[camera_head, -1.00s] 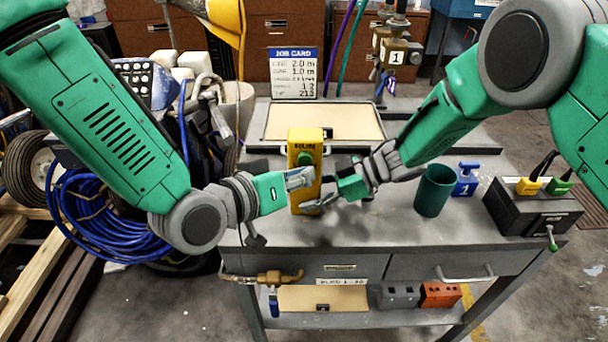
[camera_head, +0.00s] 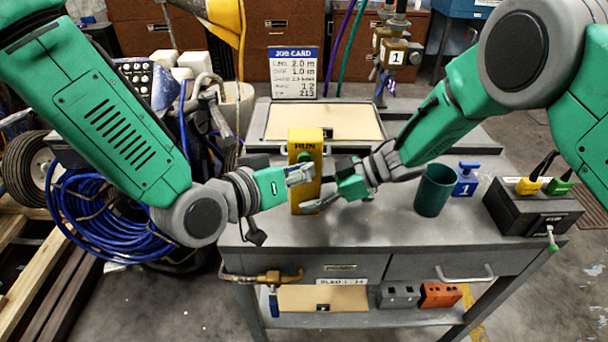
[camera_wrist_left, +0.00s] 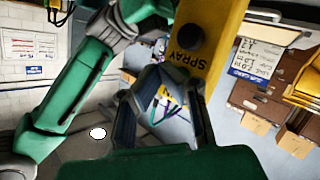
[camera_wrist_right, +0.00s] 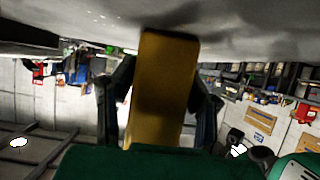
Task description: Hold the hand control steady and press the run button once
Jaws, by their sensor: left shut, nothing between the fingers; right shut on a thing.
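The yellow hand control (camera_head: 304,142) stands upright above the bench, marked RUN over a green button (camera_head: 305,157). Its lower middle is partly hidden by my left gripper. My right gripper (camera_head: 318,190) is shut on the control from the right; the right wrist view shows the yellow body (camera_wrist_right: 163,90) between the fingers. My left gripper (camera_head: 307,174) is shut and empty, in front of the control just below the green button. In the left wrist view the control (camera_wrist_left: 215,60) shows the word SPRAY and a dark round button (camera_wrist_left: 190,37) beyond my fingertips. I cannot tell whether they touch it.
The grey bench (camera_head: 370,225) carries a dark green cup (camera_head: 434,190), a blue stamp-like piece marked 1 (camera_head: 466,179) and a black box (camera_head: 530,208) at the right. A tan panel (camera_head: 325,122) and the job card (camera_head: 293,72) are behind. Blue hose (camera_head: 100,215) lies coiled left.

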